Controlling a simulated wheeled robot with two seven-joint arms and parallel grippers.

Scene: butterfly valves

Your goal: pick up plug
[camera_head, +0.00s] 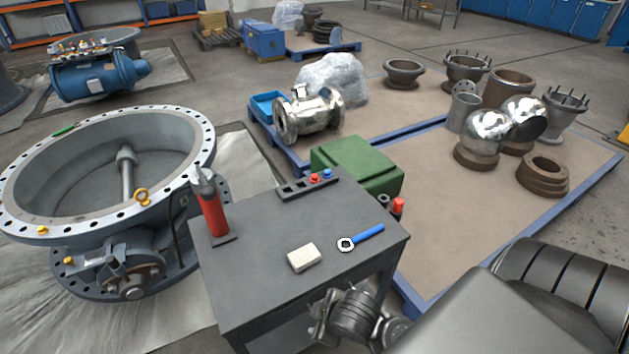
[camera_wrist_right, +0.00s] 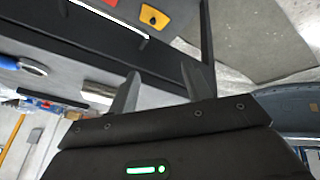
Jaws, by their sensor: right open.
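A small black rack (camera_head: 307,187) stands at the back of the grey table (camera_head: 270,222). A red plug-like piece (camera_head: 315,179) and a blue one (camera_head: 327,174) sit at its right end; I cannot tell which is the plug. My right gripper (camera_wrist_right: 165,88) is open in the right wrist view, with nothing between its fingers. In the head view my right arm is low at the table's front edge, apart from the rack, and its fingertips cannot be made out. My left gripper is not in view.
On the table are a red-handled tool (camera_head: 212,212), a pale block (camera_head: 304,258) and a blue-handled ring tool (camera_head: 365,238). A red-topped item (camera_head: 398,207) is at the right edge. A green case (camera_head: 357,165) stands behind. A large flanged valve (camera_head: 70,190) is at the left.

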